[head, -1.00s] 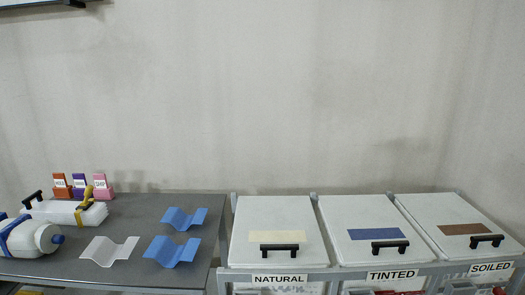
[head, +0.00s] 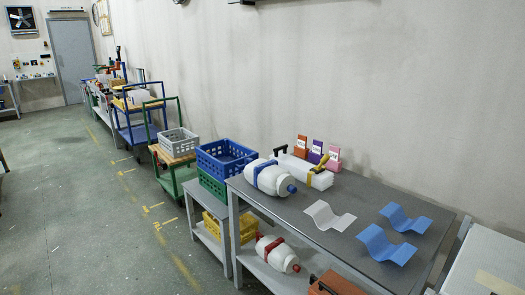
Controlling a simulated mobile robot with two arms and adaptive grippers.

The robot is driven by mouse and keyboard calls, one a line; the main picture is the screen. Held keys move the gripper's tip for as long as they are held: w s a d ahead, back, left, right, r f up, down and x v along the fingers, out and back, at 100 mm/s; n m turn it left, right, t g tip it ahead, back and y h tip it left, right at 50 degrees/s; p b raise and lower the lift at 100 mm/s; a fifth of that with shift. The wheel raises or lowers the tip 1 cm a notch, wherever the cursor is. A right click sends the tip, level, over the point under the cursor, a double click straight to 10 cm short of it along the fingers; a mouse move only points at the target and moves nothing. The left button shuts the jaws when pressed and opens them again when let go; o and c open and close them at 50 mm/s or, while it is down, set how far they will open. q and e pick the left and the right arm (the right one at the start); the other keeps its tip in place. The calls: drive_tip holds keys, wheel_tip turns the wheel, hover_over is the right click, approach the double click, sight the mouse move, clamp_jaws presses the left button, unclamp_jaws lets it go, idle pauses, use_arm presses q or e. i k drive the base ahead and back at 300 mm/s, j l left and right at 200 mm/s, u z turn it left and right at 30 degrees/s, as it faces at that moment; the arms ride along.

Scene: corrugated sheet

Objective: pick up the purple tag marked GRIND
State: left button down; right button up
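The purple tag (head: 314,154) stands upright near the back edge of the grey table (head: 335,241). It is between an orange tag (head: 300,146) and a pink tag (head: 333,162). Each has a small white label, too small to read surely here. A white box (head: 300,172) with a black handle and a yellow-handled tool (head: 320,164) lies in front of the tags and hides their lower parts. Neither of my grippers is in view.
A white container with blue bands (head: 268,178) lies at the table's left end. One clear (head: 328,217) and two blue corrugated pieces (head: 386,246) lie on the right. Blue (head: 225,158) and green crates stand left of the table. Carts line the wall; the green floor (head: 75,200) is open.

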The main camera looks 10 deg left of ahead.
sight(317, 145)
drive_tip(key=i+j+z, duration=0.15)
drive_tip(key=i+j, duration=0.75)
drive_tip(key=j, duration=0.1)
